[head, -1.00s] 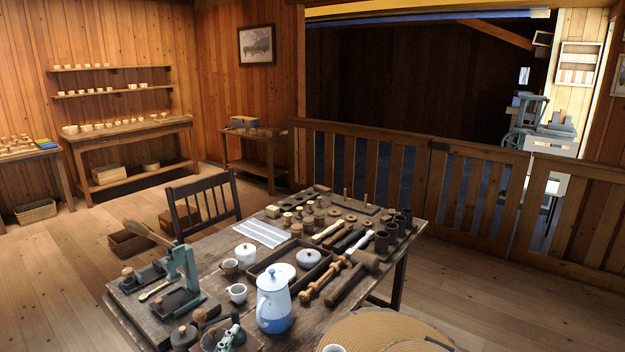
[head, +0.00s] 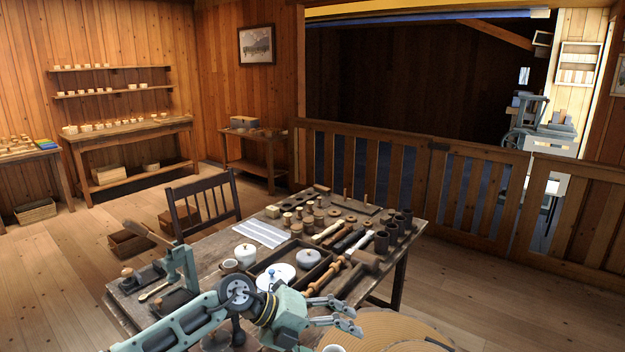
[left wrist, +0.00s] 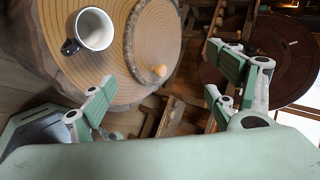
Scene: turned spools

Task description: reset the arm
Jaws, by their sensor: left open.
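My left arm comes in from the bottom left of the head view, across the front of the workbench. Its gripper (head: 338,312) is open and empty, reaching right over the bench's front edge near the round wooden top. In the left wrist view the two green-padded fingers of my left gripper (left wrist: 165,98) stand wide apart with nothing between them. My right gripper is not in view. The workbench (head: 220,285) bears turned spools, dowels and tools.
The round wooden top (head: 385,328) is at bottom right; a mug (left wrist: 94,30) stands on it in the left wrist view. A clamp-like stand (head: 183,268) rises near the arm. A dark chair (head: 203,205) is behind the bench. Floor right of the bench is clear.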

